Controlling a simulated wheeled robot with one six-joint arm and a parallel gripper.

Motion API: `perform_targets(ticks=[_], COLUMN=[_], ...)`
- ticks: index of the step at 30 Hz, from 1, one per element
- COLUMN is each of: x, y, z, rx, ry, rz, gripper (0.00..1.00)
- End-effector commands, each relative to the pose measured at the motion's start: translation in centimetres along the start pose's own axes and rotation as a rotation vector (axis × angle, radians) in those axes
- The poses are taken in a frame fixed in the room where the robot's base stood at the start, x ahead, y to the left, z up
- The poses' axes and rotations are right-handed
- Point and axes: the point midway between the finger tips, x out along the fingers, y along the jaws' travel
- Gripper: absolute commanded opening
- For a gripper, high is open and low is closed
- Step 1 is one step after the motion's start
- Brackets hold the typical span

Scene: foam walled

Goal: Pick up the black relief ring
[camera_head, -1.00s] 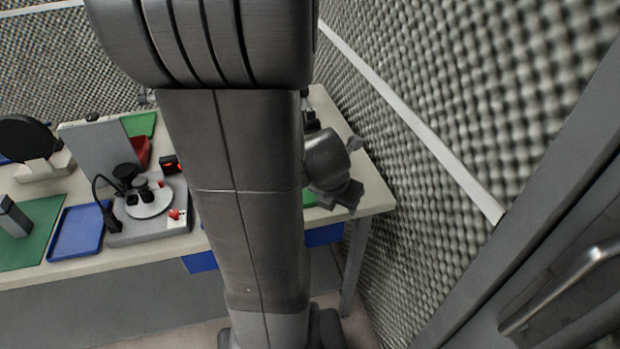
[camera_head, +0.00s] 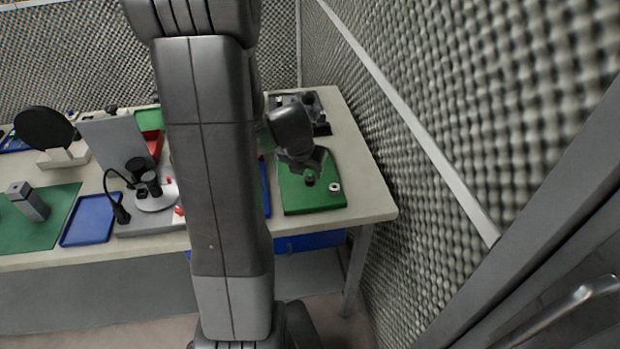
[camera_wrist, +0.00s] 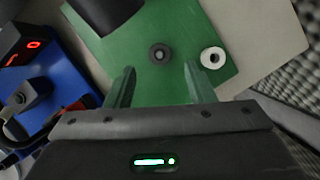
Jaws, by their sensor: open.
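The black relief ring (camera_wrist: 160,54) is a small dark ring lying on the green mat (camera_wrist: 197,85) in the wrist view. In the head view the dark ring (camera_head: 310,181) shows on the mat (camera_head: 300,204) just below my gripper (camera_head: 303,160). In the wrist view my gripper (camera_wrist: 159,88) is open, its two fingers apart with nothing between the tips. The ring lies ahead of the fingertips, roughly centred between them. A white ring (camera_wrist: 212,58) lies to its right on the mat.
A blue tray (camera_wrist: 50,100) and a device with a red display (camera_wrist: 22,50) are left of the mat. A large dark cylinder (camera_wrist: 103,12) stands close at the top left. The foam wall (camera_head: 440,120) rises right of the table.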

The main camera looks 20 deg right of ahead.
Motion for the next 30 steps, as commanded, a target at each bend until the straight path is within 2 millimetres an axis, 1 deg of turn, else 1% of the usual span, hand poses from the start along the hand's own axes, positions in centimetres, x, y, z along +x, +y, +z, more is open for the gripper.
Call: perform_targets(ticks=[10,13,20,23,27,28,30], x=[4.4,5.0,5.0,5.0,4.9,4.9,4.9], y=[0.0,0.0,0.0,0.0,0.0,0.0,0.0], z=[-0.1,0.0,0.0,0.0,0.0,0.0,0.0], rx=[-0.001,-0.001,-0.001,-0.001,-0.001,-0.001,-0.001], ry=[0.001,0.000,-0.001,-0.001,-0.001,0.000,-0.001], rz=[-0.001,0.000,0.000,0.000,0.000,0.000,0.000], gripper=[0.49,0.49,0.49,0.31,0.04,0.00,0.00])
